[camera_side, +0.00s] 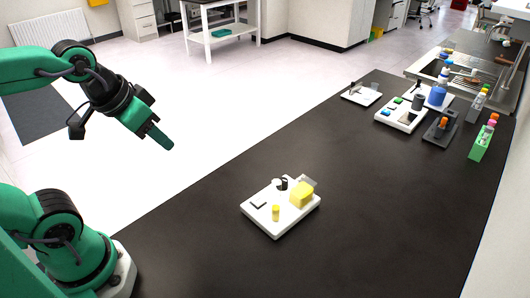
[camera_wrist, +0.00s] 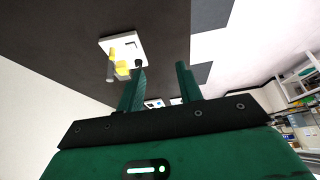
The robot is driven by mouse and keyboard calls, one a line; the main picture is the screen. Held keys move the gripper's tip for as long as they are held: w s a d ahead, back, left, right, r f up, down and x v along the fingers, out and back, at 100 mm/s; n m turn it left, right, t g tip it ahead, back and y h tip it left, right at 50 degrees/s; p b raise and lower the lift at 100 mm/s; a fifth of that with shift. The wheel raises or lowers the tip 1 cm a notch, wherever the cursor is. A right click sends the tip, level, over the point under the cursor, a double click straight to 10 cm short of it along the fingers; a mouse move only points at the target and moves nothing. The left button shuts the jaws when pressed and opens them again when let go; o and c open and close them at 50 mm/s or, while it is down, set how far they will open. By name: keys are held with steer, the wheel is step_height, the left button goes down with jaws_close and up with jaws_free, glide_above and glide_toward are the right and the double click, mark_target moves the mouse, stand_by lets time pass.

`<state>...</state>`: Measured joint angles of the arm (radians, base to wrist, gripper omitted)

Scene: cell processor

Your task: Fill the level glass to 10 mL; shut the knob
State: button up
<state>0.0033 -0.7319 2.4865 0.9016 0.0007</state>
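I cannot pick out the level glass or its knob with certainty at this size. A white tray (camera_side: 281,228) on the black bench carries a yellow block (camera_side: 302,195), a small yellow cylinder (camera_side: 276,213), a small dark upright part (camera_side: 284,184) and a flat dark piece (camera_side: 259,204). A clear or grey piece (camera_side: 309,181) stands behind the block. The tray also shows at the top of the wrist view (camera_wrist: 133,41). My gripper (camera_side: 163,140) is raised well to the left of the tray, touching nothing. In the wrist view its fingers (camera_wrist: 161,78) stand apart and empty.
At the bench's far right are a small white tray (camera_side: 361,95), a white tray of colored parts (camera_side: 398,117), a blue container (camera_side: 437,96), a dark stand (camera_side: 439,131) and a green rack of tubes (camera_side: 481,146). The bench between is clear.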

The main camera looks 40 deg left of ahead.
steer(key=w+d+g, duration=0.1)
steer(key=w+d, duration=0.1)
steer(key=w, duration=0.5)
steer(key=m+g, duration=0.3)
steer(key=g, duration=0.1)
glide_toward(283, 180)
steer(key=shift+a, duration=0.25)
steer(key=shift+w+d+f+g, duration=0.2)
steer(key=shift+w+f+g, duration=0.1)
steer(key=shift+f, duration=0.15)
steer(key=shift+f, duration=3.9)
steer(key=shift+c, duration=0.3)
steer(key=c, duration=0.7)
